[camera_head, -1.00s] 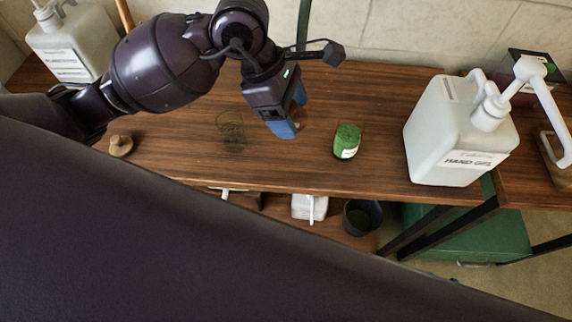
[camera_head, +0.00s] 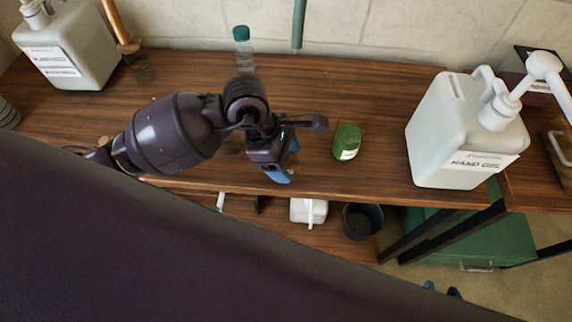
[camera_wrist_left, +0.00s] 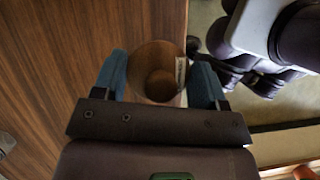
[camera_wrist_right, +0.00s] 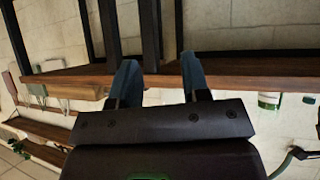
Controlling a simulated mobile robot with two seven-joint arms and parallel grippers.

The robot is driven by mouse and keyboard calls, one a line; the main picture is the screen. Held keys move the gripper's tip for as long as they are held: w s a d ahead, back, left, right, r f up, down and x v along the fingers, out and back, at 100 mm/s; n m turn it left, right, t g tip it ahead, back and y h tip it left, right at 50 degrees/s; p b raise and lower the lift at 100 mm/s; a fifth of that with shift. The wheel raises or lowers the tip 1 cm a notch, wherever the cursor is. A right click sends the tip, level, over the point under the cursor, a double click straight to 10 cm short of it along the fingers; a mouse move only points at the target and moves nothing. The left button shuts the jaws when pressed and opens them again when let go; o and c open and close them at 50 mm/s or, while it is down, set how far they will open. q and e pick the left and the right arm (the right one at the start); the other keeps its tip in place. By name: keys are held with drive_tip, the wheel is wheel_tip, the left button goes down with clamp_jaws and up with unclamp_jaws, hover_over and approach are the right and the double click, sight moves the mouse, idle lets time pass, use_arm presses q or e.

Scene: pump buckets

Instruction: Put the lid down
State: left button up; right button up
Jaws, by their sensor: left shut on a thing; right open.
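The wooden lid (camera_wrist_left: 158,82), round with a raised knob, is in the left wrist view. It sits between the blue fingers of my left gripper (camera_wrist_left: 160,80), which is shut on it. In the head view my left gripper (camera_head: 279,172) is at the table's front edge, to the left of the green jar; the lid is largely hidden there. I cannot tell whether the lid touches the table. My right gripper (camera_wrist_right: 158,78) is open and empty in the right wrist view, in front of a wooden board edge.
The wooden table (camera_head: 370,100) holds a green labelled jar (camera_head: 346,141), a large hand gel pump bottle (camera_head: 465,135), another white pump bottle (camera_head: 72,48) and a clear bottle with a green cap (camera_head: 242,34). A dark bucket (camera_head: 362,220) is below.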

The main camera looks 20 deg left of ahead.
sight(286, 166)
use_arm(q)
wheel_tip(286, 166, down, 3)
drive_tip(key=shift+f, duration=0.3)
drive_tip(key=shift+r, duration=0.1)
drive_tip(key=o, duration=0.9)
